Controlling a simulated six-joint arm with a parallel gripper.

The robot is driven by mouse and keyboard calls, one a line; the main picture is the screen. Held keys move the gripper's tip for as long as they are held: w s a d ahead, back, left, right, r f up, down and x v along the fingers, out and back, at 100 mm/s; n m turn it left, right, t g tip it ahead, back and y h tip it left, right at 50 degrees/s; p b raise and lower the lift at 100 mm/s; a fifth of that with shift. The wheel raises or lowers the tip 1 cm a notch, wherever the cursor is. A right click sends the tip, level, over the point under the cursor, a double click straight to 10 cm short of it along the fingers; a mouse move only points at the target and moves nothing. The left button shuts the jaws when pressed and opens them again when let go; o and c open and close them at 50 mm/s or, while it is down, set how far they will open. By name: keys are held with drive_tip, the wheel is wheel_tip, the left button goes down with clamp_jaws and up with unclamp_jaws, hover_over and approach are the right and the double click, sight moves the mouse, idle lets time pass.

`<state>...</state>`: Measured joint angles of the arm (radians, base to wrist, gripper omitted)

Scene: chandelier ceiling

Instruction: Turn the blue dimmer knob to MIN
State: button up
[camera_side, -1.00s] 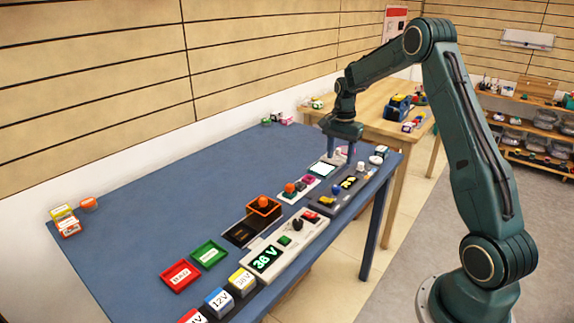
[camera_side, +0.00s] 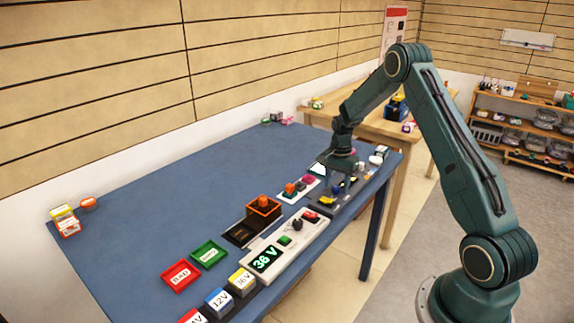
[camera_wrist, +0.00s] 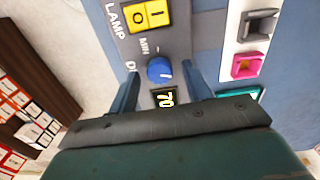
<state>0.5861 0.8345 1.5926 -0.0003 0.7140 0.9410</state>
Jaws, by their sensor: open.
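The blue dimmer knob (camera_wrist: 159,69) sits on a dark grey panel (camera_wrist: 178,40). A white pointer mark shows on its face, and the MIN label is printed just above it in the wrist view. A small display (camera_wrist: 165,98) below the knob reads about 70. My gripper (camera_side: 341,178) is open and low over the panel. In the wrist view its two fingers stand to the left and right of the knob, with gaps visible on both sides. In the side view the gripper largely covers the knob.
A yellow lamp switch (camera_wrist: 146,15) is on the same panel. A white panel with a pink button (camera_wrist: 246,66) lies beside it. In the side view a power unit (camera_side: 287,247) reading 36 V and red (camera_side: 180,276) and green (camera_side: 209,253) trays are nearer.

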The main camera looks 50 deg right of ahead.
drive_tip(key=c, duration=1)
drive_tip(key=shift+n, duration=0.4)
drive_tip(key=n, duration=1)
drive_tip(key=shift+w, duration=0.1)
drive_tip(key=n, duration=0.5)
drive_tip(key=shift+a, duration=0.1)
drive_tip(key=n, duration=0.5)
